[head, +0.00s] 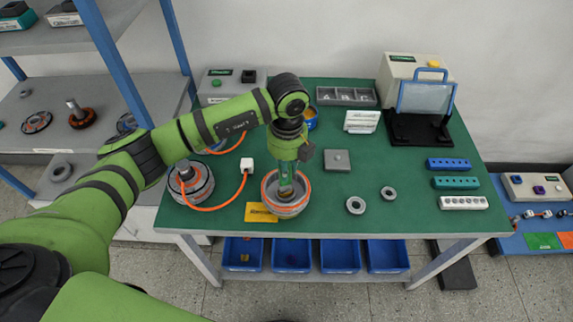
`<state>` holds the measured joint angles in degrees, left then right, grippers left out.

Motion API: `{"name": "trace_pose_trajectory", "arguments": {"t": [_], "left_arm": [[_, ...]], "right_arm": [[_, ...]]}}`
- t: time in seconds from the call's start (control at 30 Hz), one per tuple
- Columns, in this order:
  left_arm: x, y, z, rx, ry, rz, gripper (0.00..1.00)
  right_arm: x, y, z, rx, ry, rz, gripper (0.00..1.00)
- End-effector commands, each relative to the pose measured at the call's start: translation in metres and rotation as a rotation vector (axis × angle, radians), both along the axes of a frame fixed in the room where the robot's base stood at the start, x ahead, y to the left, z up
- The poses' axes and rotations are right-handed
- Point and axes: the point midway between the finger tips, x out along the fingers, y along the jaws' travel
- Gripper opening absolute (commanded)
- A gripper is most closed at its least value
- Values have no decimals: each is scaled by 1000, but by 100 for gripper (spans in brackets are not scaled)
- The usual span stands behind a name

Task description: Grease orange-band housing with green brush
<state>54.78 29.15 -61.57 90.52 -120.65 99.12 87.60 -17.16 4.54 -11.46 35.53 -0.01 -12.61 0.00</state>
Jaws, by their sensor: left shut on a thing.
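The orange-band housing (287,211) is a grey round cup with an orange ring around its rim. It stands open side up near the front of the green table mat. My left gripper (287,164) points down over it, shut on the green brush (285,180). The brush hangs roughly upright, with its lower end inside the housing opening. I cannot tell whether the bristles touch the inner wall. The gripper fingers are small and partly hidden by the wrist. My right gripper is not in the picture.
A motor part (190,186) with an orange cable stands left on the mat. A yellow card (260,212) lies beside the housing. Two grey rings (356,205) and a grey plate (337,160) lie to the right. Coloured socket blocks (455,183) line the right edge. The mat's front right is clear.

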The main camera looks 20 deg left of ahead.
Motion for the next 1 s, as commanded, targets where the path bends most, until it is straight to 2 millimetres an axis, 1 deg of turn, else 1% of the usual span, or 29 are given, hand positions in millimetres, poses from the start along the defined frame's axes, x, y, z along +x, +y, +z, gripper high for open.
{"name": "trace_pose_trajectory", "arguments": {"t": [0.17,1.0], "left_arm": [[0,0,-3,0,1,-51,0],[0,0,-3,2,0,-640,0]], "right_arm": [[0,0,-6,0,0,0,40],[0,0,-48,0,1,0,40]]}}
